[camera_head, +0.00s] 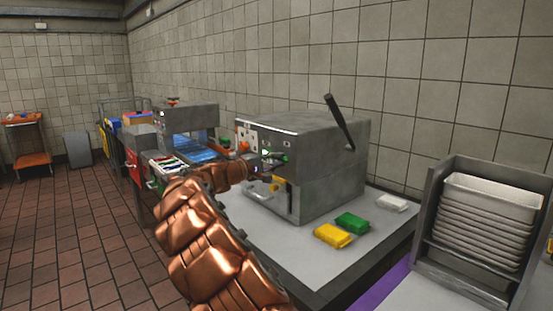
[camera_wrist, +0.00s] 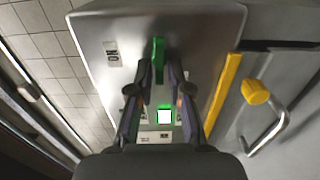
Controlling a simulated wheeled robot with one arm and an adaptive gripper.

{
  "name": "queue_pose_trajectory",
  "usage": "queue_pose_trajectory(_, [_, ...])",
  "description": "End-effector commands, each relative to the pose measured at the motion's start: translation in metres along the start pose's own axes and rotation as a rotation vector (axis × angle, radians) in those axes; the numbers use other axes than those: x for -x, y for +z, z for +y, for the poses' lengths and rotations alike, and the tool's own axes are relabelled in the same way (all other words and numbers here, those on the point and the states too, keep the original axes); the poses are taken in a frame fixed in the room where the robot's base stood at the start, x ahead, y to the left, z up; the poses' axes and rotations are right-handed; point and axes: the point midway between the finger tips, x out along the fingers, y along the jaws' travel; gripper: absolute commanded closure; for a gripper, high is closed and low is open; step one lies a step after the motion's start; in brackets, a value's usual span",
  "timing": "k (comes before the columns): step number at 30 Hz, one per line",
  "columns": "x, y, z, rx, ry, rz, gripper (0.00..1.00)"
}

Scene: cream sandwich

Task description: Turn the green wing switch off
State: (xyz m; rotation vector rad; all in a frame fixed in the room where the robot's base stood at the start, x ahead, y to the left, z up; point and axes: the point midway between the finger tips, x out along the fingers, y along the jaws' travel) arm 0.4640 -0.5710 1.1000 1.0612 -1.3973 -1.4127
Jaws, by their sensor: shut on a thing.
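The green wing switch (camera_wrist: 158,62) sits on the front panel of a grey metal machine (camera_head: 310,145). In the wrist view it stands lengthwise between my fingers. My gripper (camera_wrist: 159,84) is shut on the switch, with a finger on each side of it. A lit green-framed square (camera_wrist: 164,116) shows on the panel just below the switch. In the head view my gripper (camera_head: 262,168) is at the machine's front face, and the green switch (camera_head: 281,157) shows only in part beside it. The labels by the switch are too small to read.
A yellow bar (camera_wrist: 224,92) and a yellow knob with a metal handle (camera_wrist: 256,92) are right of my gripper in the wrist view. Yellow (camera_head: 333,235), green (camera_head: 352,222) and white (camera_head: 392,203) packets lie on the table. White trays (camera_head: 490,205) are stacked at right.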

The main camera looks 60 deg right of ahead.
Motion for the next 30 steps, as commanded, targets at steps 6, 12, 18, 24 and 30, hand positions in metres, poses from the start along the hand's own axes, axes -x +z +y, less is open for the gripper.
queue_pose_trajectory(6, [0.000, 0.001, -0.001, 0.006, -0.001, -0.002, 1.00])
queue_pose_trajectory(12, [0.000, 0.001, -0.001, 0.005, -0.002, -0.002, 1.00])
queue_pose_trajectory(18, [0.000, 0.000, -0.001, 0.005, -0.001, -0.001, 0.66])
queue_pose_trajectory(24, [0.000, 0.000, 0.000, 0.004, 0.000, 0.000, 0.66])
queue_pose_trajectory(30, [0.010, -0.001, 0.000, 0.005, 0.000, 0.002, 0.66])
